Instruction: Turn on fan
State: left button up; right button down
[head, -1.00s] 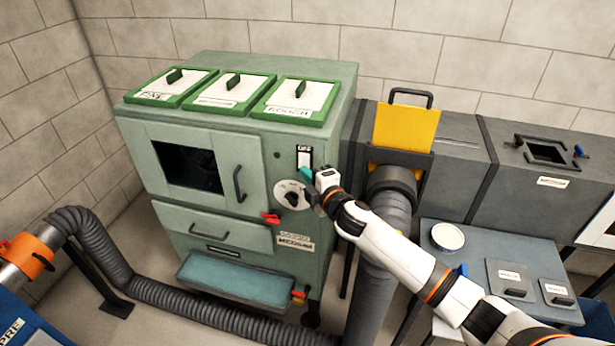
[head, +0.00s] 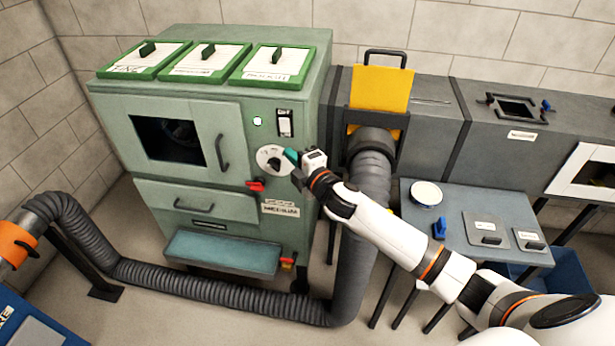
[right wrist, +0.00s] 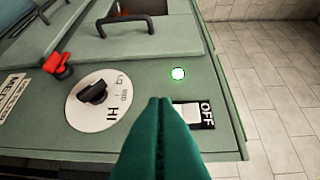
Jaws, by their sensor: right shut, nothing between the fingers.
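The lamp (right wrist: 178,73) glows there too. Below the switch is a white dial with a black knob (head: 274,162), marked LO, MED and HI. My right gripper (head: 290,155) is shut and empty, below the switch and at the dial's right edge in the head view. My left gripper is out of view.
A red handle (head: 256,184) sticks out below the dial. A grey duct (head: 368,180) with a yellow gate plate (head: 380,88) stands right of the cabinet. A hose (head: 220,297) crosses the floor.

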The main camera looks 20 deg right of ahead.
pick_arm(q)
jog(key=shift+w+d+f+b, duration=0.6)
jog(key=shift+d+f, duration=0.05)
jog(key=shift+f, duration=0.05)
pick_arm(e)
jog(key=v, duration=0.6)
jog(key=shift+s+f, duration=0.4)
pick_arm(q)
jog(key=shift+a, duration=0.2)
